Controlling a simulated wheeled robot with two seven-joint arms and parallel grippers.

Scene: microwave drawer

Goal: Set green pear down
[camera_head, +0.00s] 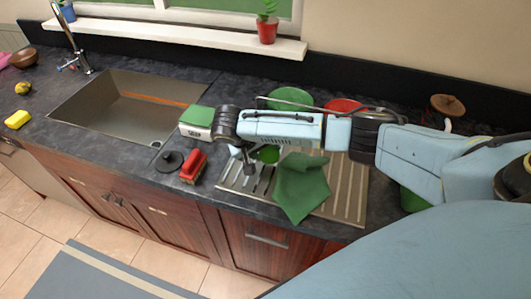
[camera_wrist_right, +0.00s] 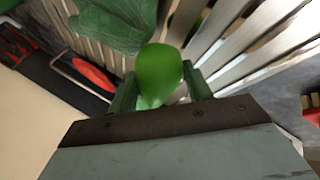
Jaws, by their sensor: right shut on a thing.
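The green pear (camera_wrist_right: 159,72) sits between the fingers of my right gripper (camera_wrist_right: 160,90) in the right wrist view, and the gripper is shut on it. The slats of the metal draining board (camera_wrist_right: 243,45) lie beneath it. In the head view my right gripper (camera_head: 248,168) points down over the left part of the draining board (camera_head: 345,192). A small green patch (camera_head: 268,154) beside it may be the pear, mostly hidden by my arm. I cannot tell whether the pear touches the board. My left gripper is not in view.
A green cloth (camera_head: 302,187) lies on the board, right of my gripper. A red brush (camera_head: 194,167) and black stopper (camera_head: 169,161) lie to the left, near the sink (camera_head: 125,103). Green (camera_head: 291,98) and red (camera_head: 343,105) dishes stand behind my arm.

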